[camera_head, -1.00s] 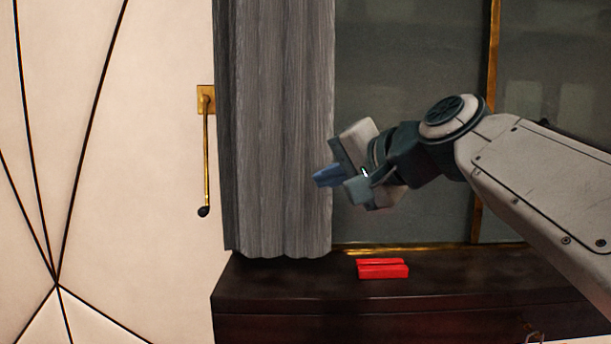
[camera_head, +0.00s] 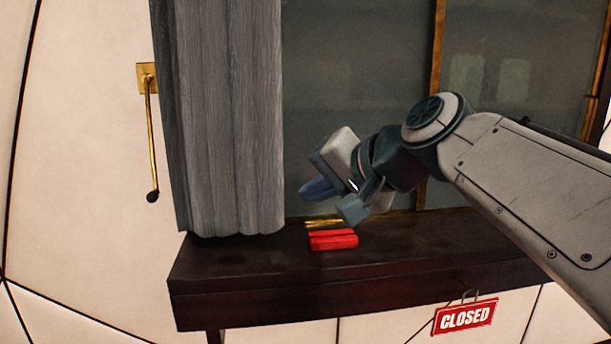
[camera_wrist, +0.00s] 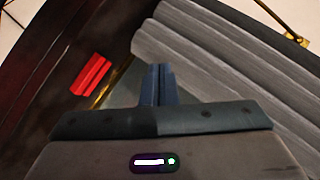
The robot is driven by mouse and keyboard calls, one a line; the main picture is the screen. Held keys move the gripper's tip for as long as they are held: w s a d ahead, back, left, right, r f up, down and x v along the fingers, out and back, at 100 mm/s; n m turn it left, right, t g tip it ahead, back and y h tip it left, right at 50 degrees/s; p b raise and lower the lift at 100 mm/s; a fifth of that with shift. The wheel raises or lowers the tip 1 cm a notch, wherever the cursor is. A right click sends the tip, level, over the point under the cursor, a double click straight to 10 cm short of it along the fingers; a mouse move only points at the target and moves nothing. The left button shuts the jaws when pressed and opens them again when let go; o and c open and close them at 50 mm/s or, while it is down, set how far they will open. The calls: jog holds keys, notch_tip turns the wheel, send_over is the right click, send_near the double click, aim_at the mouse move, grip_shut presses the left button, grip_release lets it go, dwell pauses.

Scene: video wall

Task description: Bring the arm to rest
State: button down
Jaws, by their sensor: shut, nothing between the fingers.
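My gripper (camera_head: 318,188) is in front of the dark glass panel, above the dark wooden ledge and to the right of the grey curtain. Its blue fingers point left and slightly down in the head view. In the wrist view, my gripper's fingers (camera_wrist: 162,85) are pressed together with nothing between them. My arm reaches in from the right side of the head view, bent at the wrist. The fingers appear clear of the curtain and of the ledge.
A red block (camera_head: 333,240) lies on the dark ledge (camera_head: 240,265), below my gripper. The grey pleated curtain (camera_head: 220,120) hangs at left, beside a brass lever (camera_head: 151,135) on the pale wall. A red CLOSED sign (camera_head: 465,317) hangs below the ledge.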

jog(key=s+d+f+n+g+h+p, duration=0.3)
jog(key=s+d+f+g+h+p, duration=0.2)
jog(key=s+d+f+h+p, duration=0.3)
jog(key=s+d+f+p, duration=0.4)
jog(key=s+d+p, duration=0.1)
jog(key=p, duration=0.3)
jog(key=shift+s+d+g+p, duration=0.25)
jog(key=shift+d+g+p, duration=0.1)
jog(key=shift+g, duration=0.05)
